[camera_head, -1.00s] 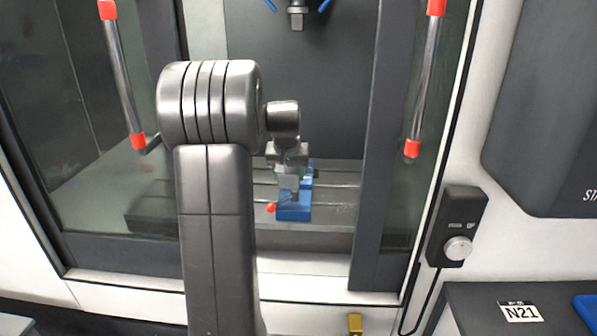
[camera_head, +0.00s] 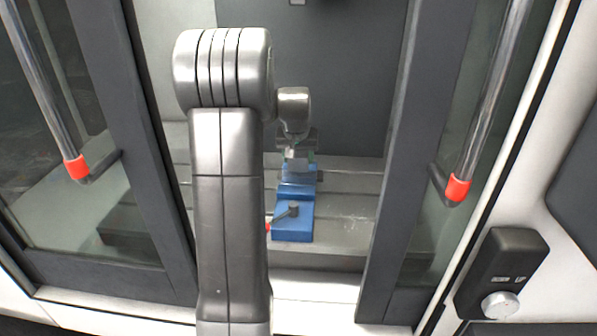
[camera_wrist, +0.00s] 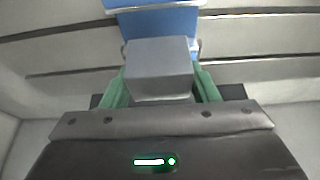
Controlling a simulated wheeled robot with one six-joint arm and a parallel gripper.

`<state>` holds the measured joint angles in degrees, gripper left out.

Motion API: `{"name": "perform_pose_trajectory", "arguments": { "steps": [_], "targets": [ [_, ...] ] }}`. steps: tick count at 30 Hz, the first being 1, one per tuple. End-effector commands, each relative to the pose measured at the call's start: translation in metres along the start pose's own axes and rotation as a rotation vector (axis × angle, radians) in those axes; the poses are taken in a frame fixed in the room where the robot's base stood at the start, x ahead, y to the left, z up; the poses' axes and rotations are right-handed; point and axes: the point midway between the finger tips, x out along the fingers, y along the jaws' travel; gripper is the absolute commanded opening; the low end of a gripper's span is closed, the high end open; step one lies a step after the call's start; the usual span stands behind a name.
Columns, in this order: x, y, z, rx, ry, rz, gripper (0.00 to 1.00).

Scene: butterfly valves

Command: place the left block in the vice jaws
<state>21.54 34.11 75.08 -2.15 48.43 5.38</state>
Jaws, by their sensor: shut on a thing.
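My gripper (camera_wrist: 160,92) has green fingers and is shut on a grey block (camera_wrist: 158,62), with one finger on each side of it. In the head view my gripper is small and partly hidden by my own arm, and the block (camera_head: 297,164) shows as a light grey patch below it. The blue vice (camera_head: 292,222) stands on the grey machine bed. In the wrist view the blue vice (camera_wrist: 160,24) lies beyond and partly behind the block. I cannot tell whether the block touches the vice; its jaws are mostly hidden.
The slotted machine bed (camera_head: 345,215) is clear to the right of the vice. The vice handle (camera_head: 286,213) points left with a red tip. Door frames with a left handle (camera_head: 77,168) and a right handle (camera_head: 457,188) flank the opening. A control box (camera_head: 500,272) is at right.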

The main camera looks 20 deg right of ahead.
Motion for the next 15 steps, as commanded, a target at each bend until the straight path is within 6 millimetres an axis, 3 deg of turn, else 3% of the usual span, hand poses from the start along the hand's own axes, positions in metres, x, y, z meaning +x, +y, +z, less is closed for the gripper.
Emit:
{"name": "perform_pose_trajectory", "arguments": {
  "steps": [15],
  "targets": [
    [0.050,0.000,0.020,0.000,0.003,0.000,0.20]
  ]
}}
